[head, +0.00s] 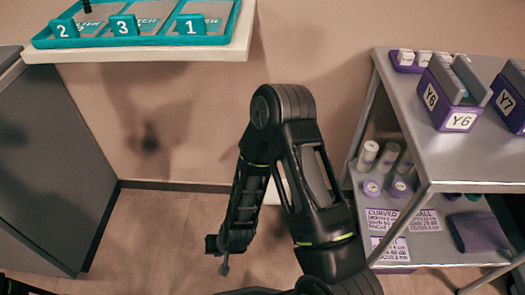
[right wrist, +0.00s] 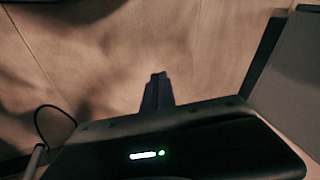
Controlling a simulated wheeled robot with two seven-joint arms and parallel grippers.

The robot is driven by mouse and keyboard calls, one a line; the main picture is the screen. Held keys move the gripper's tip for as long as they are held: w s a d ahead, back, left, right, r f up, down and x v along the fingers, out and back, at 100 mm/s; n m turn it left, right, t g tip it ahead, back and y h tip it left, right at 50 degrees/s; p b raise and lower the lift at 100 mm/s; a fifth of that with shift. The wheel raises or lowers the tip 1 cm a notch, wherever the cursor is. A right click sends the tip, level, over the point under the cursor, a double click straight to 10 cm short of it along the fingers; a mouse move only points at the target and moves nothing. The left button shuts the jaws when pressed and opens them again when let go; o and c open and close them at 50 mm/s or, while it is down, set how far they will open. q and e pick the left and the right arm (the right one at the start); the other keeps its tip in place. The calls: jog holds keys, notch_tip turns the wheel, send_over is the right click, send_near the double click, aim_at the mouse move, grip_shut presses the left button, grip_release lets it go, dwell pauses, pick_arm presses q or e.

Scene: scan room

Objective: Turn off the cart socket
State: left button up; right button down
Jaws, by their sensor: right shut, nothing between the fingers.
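The metal cart (head: 450,160) stands at the right in the head view. A small pale piece (head: 272,193) shows low by the wall, mostly hidden behind my right arm; I cannot tell whether it is the cart socket. No switch can be made out in either view. My right gripper (head: 223,266) points down in front of the wall, left of the cart, touching nothing that I can see. In the right wrist view its dark fingers (right wrist: 157,88) are together and empty, over bare floor or wall. My left gripper is not in view.
The cart's top holds purple bins marked Y6 (head: 452,100) and Y7 (head: 509,98); rolls and labels lie on its lower shelf. A wall shelf with a teal tray (head: 150,41) hangs at upper left. A grey cabinet (head: 60,165) stands left. Floor between is clear.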

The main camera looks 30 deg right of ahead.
jog(key=w+d+r+m+h+p, duration=0.3)
jog(key=w+d+r+m+h, duration=0.1)
jog(key=w+d+r+m, duration=0.3)
jog(key=w+d+r+m+h+p, duration=0.2)
jog(key=w+d+r+m+h, duration=0.3)
jog(key=w+d, duration=0.4)
jog(key=s+d+r+m+g, duration=0.2)
jog(key=s+d+r+m, duration=0.1)
jog(key=d+m, duration=0.2)
jog(key=shift+m+h+p, duration=0.3)
jog(key=shift+m+p, duration=0.15)
jog(key=shift+m, duration=0.25)
jog(key=w+d+f+b, duration=0.4)
jog(key=d+f+b, duration=0.1)
jog(key=d+f, duration=0.2)
jog(key=shift+w+d+f+b, duration=0.2)
jog(key=shift+w+d+b, duration=0.15)
jog(key=shift+d, duration=0.35)
jog(key=shift+r, duration=0.1)
